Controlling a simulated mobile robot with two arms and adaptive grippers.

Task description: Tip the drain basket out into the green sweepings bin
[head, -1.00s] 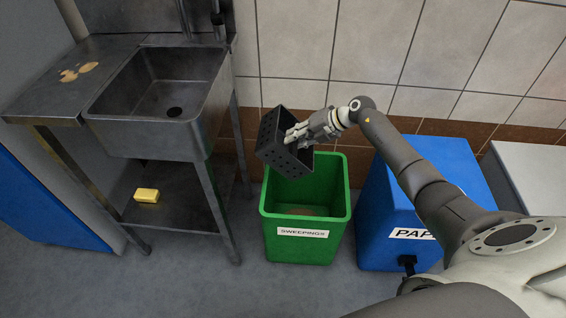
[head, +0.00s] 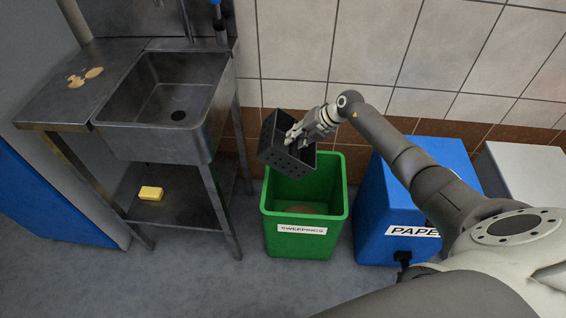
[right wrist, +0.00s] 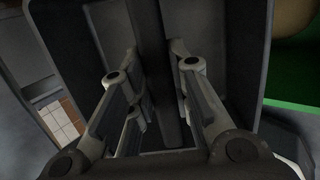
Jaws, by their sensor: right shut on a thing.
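The drain basket (head: 270,143) is a dark grey box with holes in its walls. It is tilted above the back left part of the green sweepings bin (head: 288,250). My right gripper (head: 293,138) is shut on it from the right. In the right wrist view the gripper (right wrist: 160,85) has its fingers on either side of a dark bar in the middle of the basket (right wrist: 240,50). No loose contents can be made out in the basket. A brownish mass (head: 300,209) lies low in the bin. My left gripper is not in view.
A blue paper bin (head: 380,230) stands right of the green bin, with a pale grey unit (head: 530,170) beyond it. A steel sink (head: 165,100) stands left, with a yellow block (head: 151,193) on its lower shelf. The tiled wall is close behind.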

